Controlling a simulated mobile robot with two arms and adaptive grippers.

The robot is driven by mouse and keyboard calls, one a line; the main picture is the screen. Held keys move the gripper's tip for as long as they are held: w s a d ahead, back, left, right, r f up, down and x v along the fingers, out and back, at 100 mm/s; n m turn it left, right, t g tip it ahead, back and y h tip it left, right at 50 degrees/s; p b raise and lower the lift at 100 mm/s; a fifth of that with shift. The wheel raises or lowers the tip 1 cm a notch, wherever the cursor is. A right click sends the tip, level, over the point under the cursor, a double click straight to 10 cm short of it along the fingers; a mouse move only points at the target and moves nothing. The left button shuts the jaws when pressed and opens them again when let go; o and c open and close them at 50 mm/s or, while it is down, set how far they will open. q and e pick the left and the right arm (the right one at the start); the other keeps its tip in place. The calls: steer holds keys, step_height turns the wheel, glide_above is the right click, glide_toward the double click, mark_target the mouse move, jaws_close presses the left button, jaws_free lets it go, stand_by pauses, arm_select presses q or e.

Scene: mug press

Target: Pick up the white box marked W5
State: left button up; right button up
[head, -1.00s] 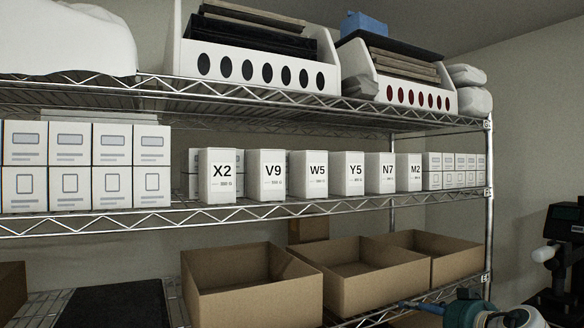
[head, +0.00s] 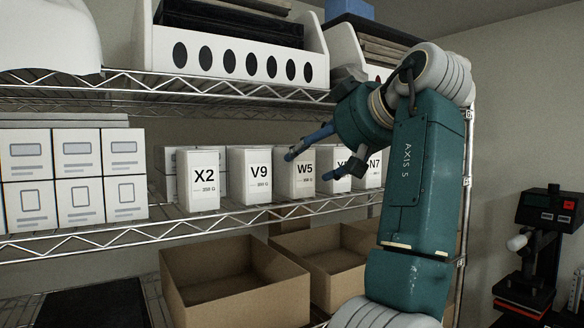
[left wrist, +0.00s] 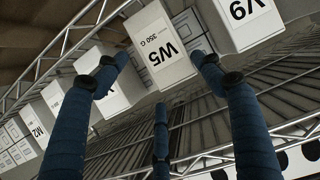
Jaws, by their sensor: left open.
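The white box marked W5 (head: 302,188) stands upright on the middle wire shelf, between the V9 box and the Y5 box. My left gripper (head: 308,166) is in front of it, with blue fingers spread open and empty. One finger crosses the upper left of the W5 box in the head view, and another is before the Y5 box. In the left wrist view the W5 box (left wrist: 168,68) shows rotated between the open fingers (left wrist: 158,76). I cannot tell whether any finger touches it. My right gripper is not in view.
The V9 box (head: 258,182) and X2 box (head: 203,190) stand to the left. The Y5 box (head: 341,184) and N7 box (head: 374,178) stand close on the right, partly hidden by my arm. Open cardboard boxes (head: 235,306) sit below. A wire shelf (head: 230,94) runs above.

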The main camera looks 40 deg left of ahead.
arm_select(q)
steer(key=shift+w+a+f, duration=0.15)
steer(key=shift+a, duration=0.2)
steer(key=shift+a+f, duration=0.1)
steer(key=shift+a, duration=0.25)
steer(key=p+x, duration=0.1)
steer(key=x, duration=0.1)
steer(key=p+x, duration=0.2)
steer(key=shift+a+f, duration=0.25)
steer(key=shift+f, duration=0.05)
steer(key=shift+a+f, duration=0.15)
steer(key=shift+f, duration=0.1)
steer(key=shift+r, duration=0.1)
steer(key=c, duration=1.1)
steer(key=shift+c, duration=0.8)
steer(key=shift+r, duration=0.1)
